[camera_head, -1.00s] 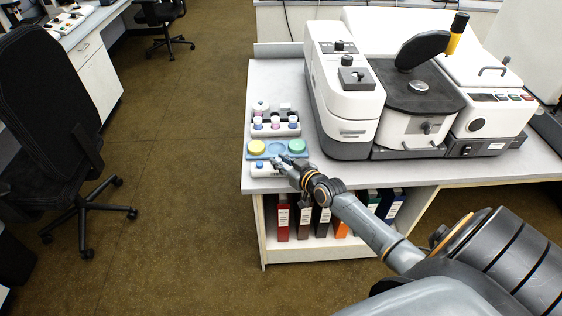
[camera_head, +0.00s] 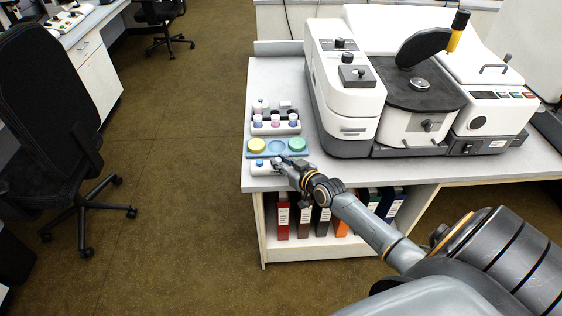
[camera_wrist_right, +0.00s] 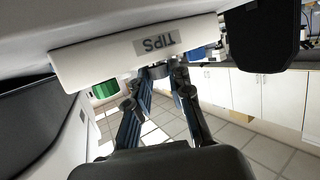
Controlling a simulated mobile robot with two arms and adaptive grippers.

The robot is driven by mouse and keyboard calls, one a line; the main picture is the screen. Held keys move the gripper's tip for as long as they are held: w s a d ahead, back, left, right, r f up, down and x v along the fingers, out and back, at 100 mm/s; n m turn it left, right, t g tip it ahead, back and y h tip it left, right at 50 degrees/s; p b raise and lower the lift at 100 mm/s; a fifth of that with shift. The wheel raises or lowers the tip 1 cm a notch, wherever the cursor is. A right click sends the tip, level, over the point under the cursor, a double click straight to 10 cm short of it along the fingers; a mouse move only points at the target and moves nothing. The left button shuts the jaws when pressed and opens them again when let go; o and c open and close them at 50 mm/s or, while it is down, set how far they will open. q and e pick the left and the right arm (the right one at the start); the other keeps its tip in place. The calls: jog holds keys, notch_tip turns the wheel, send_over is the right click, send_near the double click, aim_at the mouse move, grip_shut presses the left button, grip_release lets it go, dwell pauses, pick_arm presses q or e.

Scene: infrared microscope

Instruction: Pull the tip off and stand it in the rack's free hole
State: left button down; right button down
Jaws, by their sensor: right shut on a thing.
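The white tip rack (camera_head: 264,169) lies along the front left edge of the bench, with a small blue part on it. The rack's free hole cannot be made out. My left gripper is not in view.
Just behind is a blue tray (camera_head: 276,155) with a yellow disc (camera_head: 257,145) and a green disc (camera_head: 297,145). A grey rack of small bottles (camera_head: 276,128) stands further back. The large white microscope (camera_head: 345,100) fills the bench to the right.

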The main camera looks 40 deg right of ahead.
jog(key=shift+f, duration=0.25)
dwell(0.6)
jog(key=c, duration=0.7)
grip_release()
jog(key=shift+c, duration=0.2)
jog(key=shift+r, duration=0.1)
notch_tip(320, 180, up, 7)
jog(key=p, duration=0.6)
jog(key=shift+p, duration=0.3)
